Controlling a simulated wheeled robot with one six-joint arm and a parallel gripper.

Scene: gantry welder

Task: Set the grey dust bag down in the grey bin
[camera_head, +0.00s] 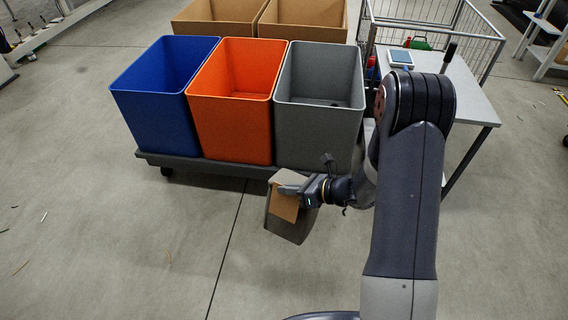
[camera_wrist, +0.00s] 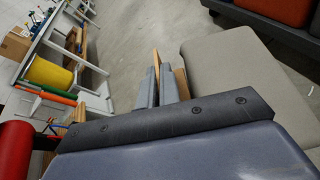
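The grey dust bag (camera_head: 290,226) has a brown cardboard collar (camera_head: 284,205). It hangs tilted in the air in front of the bins' cart. My gripper (camera_head: 292,190) is shut on the bag at its collar. In the wrist view, my gripper's fingers (camera_wrist: 160,88) close on the brown collar, and the bag (camera_wrist: 235,72) spreads to the right. The grey bin (camera_head: 312,137) stands open-topped at the right end of the row of bins, behind and above the bag in the head view. Its floor shows small dark spots. The bag is outside the bin and apart from it.
An orange bin (camera_head: 234,134) and a blue bin (camera_head: 152,122) stand left of the grey one on a low dark cart (camera_head: 215,167). A grey table (camera_head: 455,105) and wire cage (camera_head: 430,22) stand right. Cardboard boxes (camera_head: 215,28) are behind. Floor in front is mostly clear.

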